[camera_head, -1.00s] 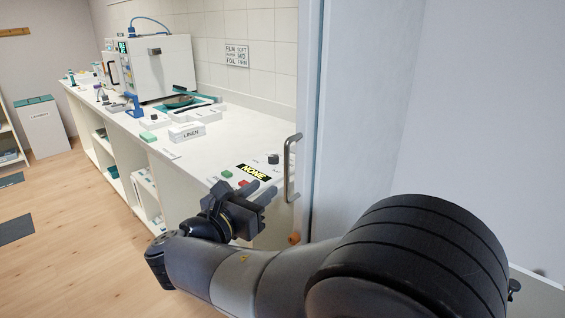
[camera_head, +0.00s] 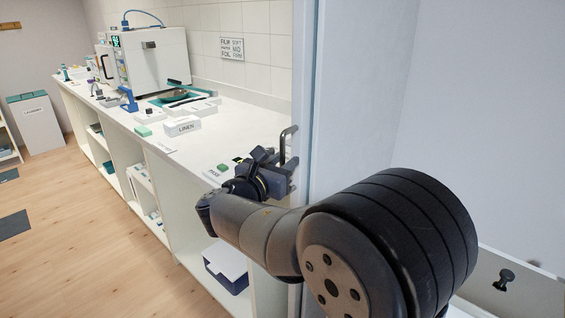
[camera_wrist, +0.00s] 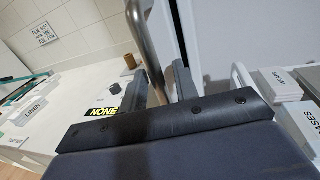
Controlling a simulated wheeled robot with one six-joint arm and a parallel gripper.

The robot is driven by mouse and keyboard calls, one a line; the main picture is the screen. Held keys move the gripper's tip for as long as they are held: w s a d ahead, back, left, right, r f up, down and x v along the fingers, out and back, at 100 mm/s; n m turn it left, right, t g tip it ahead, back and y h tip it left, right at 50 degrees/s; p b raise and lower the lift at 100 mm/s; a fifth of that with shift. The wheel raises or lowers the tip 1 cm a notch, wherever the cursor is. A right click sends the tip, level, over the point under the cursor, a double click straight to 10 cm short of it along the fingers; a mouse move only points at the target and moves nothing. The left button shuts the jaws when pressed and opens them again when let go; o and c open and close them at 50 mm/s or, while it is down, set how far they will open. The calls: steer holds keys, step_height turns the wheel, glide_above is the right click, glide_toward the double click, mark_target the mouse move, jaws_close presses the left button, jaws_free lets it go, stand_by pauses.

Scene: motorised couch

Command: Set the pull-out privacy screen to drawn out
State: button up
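The privacy screen (camera_head: 350,100) is a tall pale blue-grey panel right of the counter in the head view. I cannot tell from these frames how far out it is drawn. A metal bar handle (camera_head: 290,138) stands at its left edge, and the bar also shows in the wrist view (camera_wrist: 147,42). My gripper (camera_head: 282,178) is at the lower part of the handle. In the wrist view my gripper's fingers (camera_wrist: 158,88) stand apart on either side of the bar, with a gap visible. The lower end of the handle is hidden behind my gripper.
A white counter (camera_head: 215,140) with a linen box (camera_head: 182,126) and a large white machine (camera_head: 155,60) runs along the wall at left. In the wrist view, labelled bins (camera_wrist: 280,85) stand right of the handle.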

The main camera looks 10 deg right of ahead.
steer(key=shift+c, duration=0.4)
jaws_close()
